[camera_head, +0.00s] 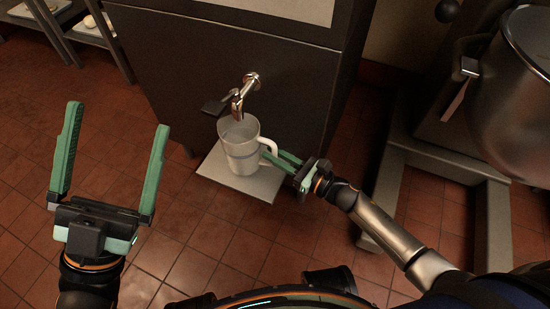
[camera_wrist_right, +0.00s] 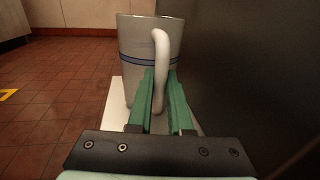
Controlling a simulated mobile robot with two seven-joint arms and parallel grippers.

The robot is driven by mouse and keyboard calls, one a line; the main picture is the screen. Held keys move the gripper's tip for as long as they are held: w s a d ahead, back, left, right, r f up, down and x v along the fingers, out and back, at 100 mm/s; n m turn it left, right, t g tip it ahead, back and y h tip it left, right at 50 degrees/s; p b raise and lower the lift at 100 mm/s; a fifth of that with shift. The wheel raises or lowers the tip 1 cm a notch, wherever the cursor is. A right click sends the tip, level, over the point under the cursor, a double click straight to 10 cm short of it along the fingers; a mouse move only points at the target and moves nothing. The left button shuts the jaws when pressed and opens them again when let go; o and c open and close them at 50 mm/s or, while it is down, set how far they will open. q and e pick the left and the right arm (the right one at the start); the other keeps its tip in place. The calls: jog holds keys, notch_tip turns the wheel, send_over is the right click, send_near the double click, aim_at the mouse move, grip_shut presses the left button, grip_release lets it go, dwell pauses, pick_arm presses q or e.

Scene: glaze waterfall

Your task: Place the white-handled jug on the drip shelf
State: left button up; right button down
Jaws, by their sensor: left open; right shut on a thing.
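The white-handled jug (camera_head: 238,155) is pale with a blue band and stands upright under the metal tap, over the drip shelf (camera_head: 253,188), a light flat plate on the dark cabinet's front. My right gripper (camera_head: 275,157) is shut on its white handle from the right. In the right wrist view the handle (camera_wrist_right: 160,60) runs between the green fingers (camera_wrist_right: 158,92), with the jug's body (camera_wrist_right: 135,50) behind. Whether the jug's base touches the shelf cannot be told. My left gripper (camera_head: 114,148) is open and empty, left of the shelf.
The tap (camera_head: 241,95) with a dark lever sticks out of the dark cabinet (camera_head: 220,50) just above the jug. A large metal pot (camera_head: 510,110) and a grey stand (camera_head: 480,170) are at the right. Tiled floor lies clear at the left.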

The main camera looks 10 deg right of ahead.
jog(key=shift+f, duration=0.25)
jog(key=c, duration=0.8)
grip_release()
jog(key=shift+c, duration=0.2)
jog(key=p+v, duration=0.2)
jog(key=v, duration=1)
jog(key=s+a+r+m+t+y, duration=0.1)
jog(key=a+r+m+t, duration=0.15)
jog(key=r+m, duration=0.65)
jog(key=s+a+r+m+t+y, duration=0.15)
jog(key=a+r+m, duration=0.25)
jog(key=r+m, duration=0.55)
jog(key=s+r+m+t, duration=0.2)
jog(key=s+r+m, duration=0.1)
jog(key=r+m, duration=0.4)
jog(key=s+r+m+t, duration=0.2)
jog(key=s+r+m, duration=0.2)
jog(key=r+m, duration=0.3)
notch_tip(320, 180, up, 5)
jog(key=shift+r, duration=0.1)
